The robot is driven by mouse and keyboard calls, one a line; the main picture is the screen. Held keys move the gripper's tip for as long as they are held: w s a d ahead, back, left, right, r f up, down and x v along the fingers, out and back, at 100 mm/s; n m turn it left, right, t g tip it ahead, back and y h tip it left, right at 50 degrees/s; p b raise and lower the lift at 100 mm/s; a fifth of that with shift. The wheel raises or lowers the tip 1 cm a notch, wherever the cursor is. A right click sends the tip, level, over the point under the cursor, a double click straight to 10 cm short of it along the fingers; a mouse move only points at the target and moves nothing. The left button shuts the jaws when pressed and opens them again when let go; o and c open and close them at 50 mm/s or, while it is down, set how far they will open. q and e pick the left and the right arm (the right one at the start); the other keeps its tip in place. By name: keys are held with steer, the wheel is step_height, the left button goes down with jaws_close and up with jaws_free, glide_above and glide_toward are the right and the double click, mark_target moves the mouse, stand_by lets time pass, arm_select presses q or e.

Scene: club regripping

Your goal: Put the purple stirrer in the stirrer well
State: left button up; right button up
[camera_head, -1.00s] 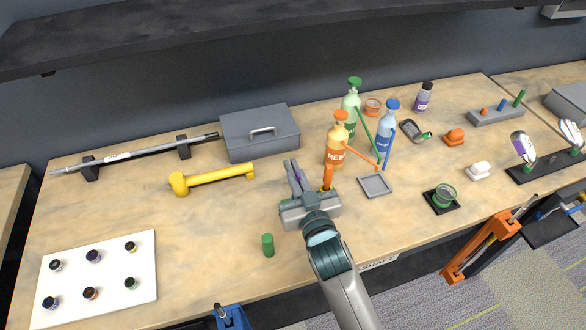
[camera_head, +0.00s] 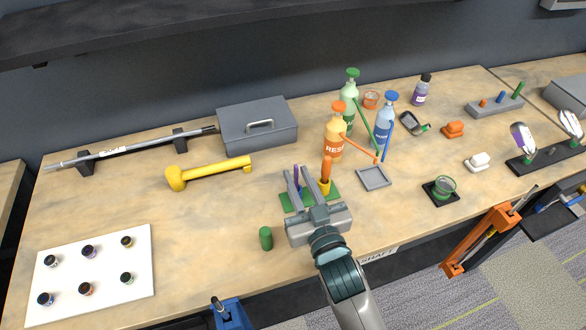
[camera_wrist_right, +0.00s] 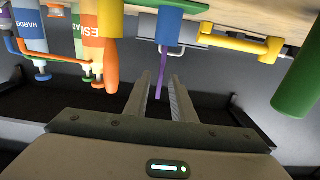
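In the right wrist view, where the bench is at the top, the purple stirrer (camera_wrist_right: 160,80) shows between the fingers and rises from what looks like the mouth of a blue cup (camera_wrist_right: 180,24). My right gripper (camera_head: 298,183) is open around it, with a gap visible beside the stirrer in the right wrist view (camera_wrist_right: 162,85). In the head view the gripper hides the blue cup and the stirrer's lower end. My left gripper is not in view.
An orange stick (camera_head: 326,168) stands in a yellow cup (camera_head: 324,187) close to the right finger. Resin (camera_head: 335,150) and hardener bottles are behind. A green cylinder (camera_head: 266,238) stands front left, and a yellow hammer-like tool (camera_head: 210,172) lies farther left. Bench space between them is clear.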

steer(key=b+v, duration=0.1)
steer(key=v, duration=0.5)
